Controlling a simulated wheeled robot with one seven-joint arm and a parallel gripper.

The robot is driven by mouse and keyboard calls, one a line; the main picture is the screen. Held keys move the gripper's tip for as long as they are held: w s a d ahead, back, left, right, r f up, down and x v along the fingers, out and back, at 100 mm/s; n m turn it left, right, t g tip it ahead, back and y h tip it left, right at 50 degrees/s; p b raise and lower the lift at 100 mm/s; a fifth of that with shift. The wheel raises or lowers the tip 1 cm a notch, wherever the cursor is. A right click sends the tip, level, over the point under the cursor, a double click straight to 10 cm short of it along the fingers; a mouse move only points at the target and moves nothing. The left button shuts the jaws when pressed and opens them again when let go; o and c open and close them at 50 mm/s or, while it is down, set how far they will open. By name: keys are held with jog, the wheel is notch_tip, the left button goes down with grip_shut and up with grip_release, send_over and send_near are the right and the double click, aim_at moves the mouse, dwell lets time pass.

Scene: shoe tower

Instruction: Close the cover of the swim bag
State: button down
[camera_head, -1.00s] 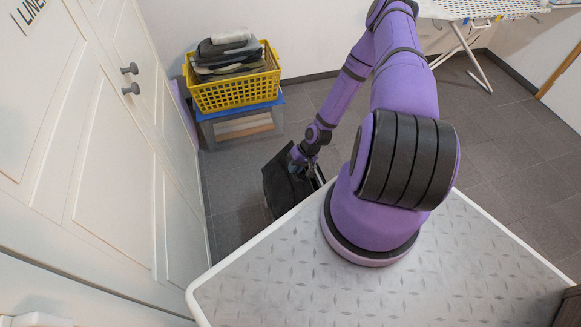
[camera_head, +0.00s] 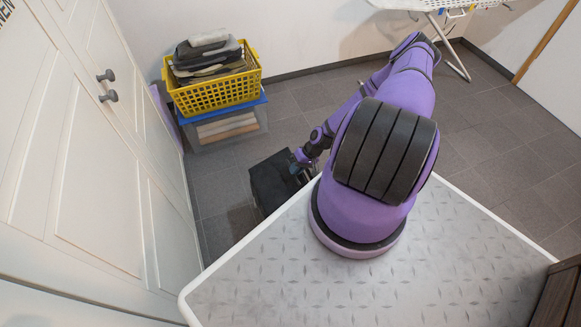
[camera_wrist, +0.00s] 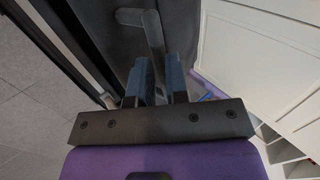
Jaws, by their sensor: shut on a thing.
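The swim bag (camera_head: 270,180) is a black bag on the grey tiled floor, just beyond the edge of my base platform. It also shows at the top of the wrist view (camera_wrist: 108,42). My gripper (camera_head: 298,158) is at the bag's upper right side in the head view. In the wrist view its two blue-grey fingers (camera_wrist: 160,80) are shut on a dark grey strap-like tab (camera_wrist: 152,32) of the bag's cover. The bag's opening and its right side are partly hidden behind my arm and platform.
A yellow basket (camera_head: 216,97) with folded dark items stands on a blue-lidded bin (camera_head: 226,130) behind the bag. White cabinet doors (camera_head: 75,150) line the left. An ironing board (camera_head: 425,4) stands at the back right. The floor at right is clear.

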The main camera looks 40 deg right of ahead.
jog(key=shift+s+d+f, duration=0.15)
jog(key=shift+d+f, duration=0.1)
jog(key=shift+f, duration=0.25)
jog(key=shift+s+d+f, duration=0.1)
jog(key=shift+d+f, duration=0.1)
jog(key=shift+f, duration=0.25)
jog(key=c, duration=1.2)
grip_release()
jog(key=shift+o, duration=0.2)
jog(key=shift+d, duration=0.1)
jog(key=v, duration=1)
jog(key=shift+d+r, duration=0.15)
jog(key=shift+r, duration=0.2)
